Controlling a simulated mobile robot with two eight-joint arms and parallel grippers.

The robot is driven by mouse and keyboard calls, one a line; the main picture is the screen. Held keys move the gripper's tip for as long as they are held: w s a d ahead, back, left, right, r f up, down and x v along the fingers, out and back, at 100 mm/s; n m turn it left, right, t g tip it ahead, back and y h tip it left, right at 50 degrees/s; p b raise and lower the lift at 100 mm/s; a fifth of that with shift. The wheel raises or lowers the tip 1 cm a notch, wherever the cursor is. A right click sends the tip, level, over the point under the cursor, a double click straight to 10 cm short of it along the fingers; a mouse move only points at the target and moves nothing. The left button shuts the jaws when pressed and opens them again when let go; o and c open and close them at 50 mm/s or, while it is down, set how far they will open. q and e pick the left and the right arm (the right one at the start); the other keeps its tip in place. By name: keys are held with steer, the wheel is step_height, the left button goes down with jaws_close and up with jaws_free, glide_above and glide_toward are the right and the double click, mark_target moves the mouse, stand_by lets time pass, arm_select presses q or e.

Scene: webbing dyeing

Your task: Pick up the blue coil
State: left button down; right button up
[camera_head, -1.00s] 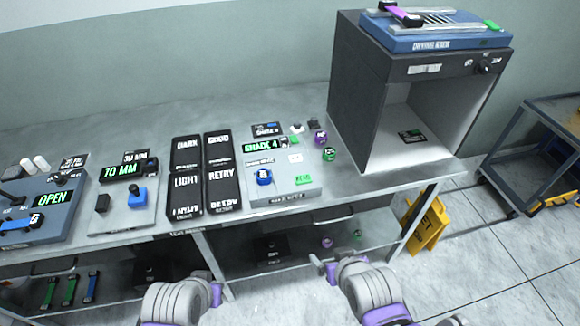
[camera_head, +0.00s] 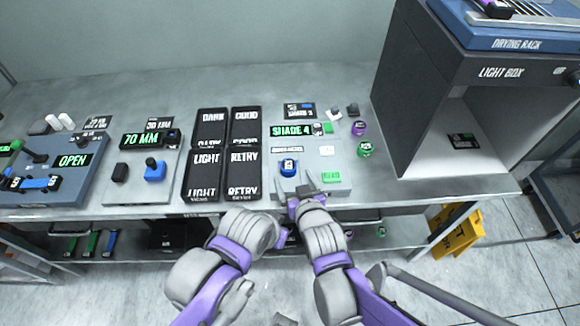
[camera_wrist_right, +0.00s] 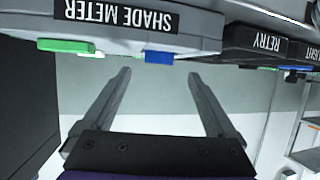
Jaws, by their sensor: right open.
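The blue coil (camera_head: 288,166) is a small round spool with a marked top, sitting on the grey shade meter (camera_head: 330,190) left of its green button. In the right wrist view, the blue coil (camera_wrist_right: 159,57) shows as a blue block at the shade meter's edge (camera_wrist_right: 205,42), beyond and between my fingers. My right gripper (camera_head: 294,188) is open and empty, at the meter's front edge just short of the coil; its two spread fingers also show in the right wrist view (camera_wrist_right: 159,74). My left arm is low in the head view, its fingers not clear.
Black sorting trays (camera_head: 208,175) lie left of the meter. A purple coil (camera_head: 358,128) and a green coil (camera_head: 365,149) stand to its right, beside the light box (camera_head: 405,95). A blue piece (camera_head: 155,171) is on the 70 MM device. A yellow floor sign (camera_head: 456,230) stands at the lower right.

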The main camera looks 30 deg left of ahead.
mark_target(289, 166)
steer(key=shift+x, duration=2.95)
steer(key=shift+d+r, duration=0.1)
steer(key=shift+c, duration=0.4)
jaws_close()
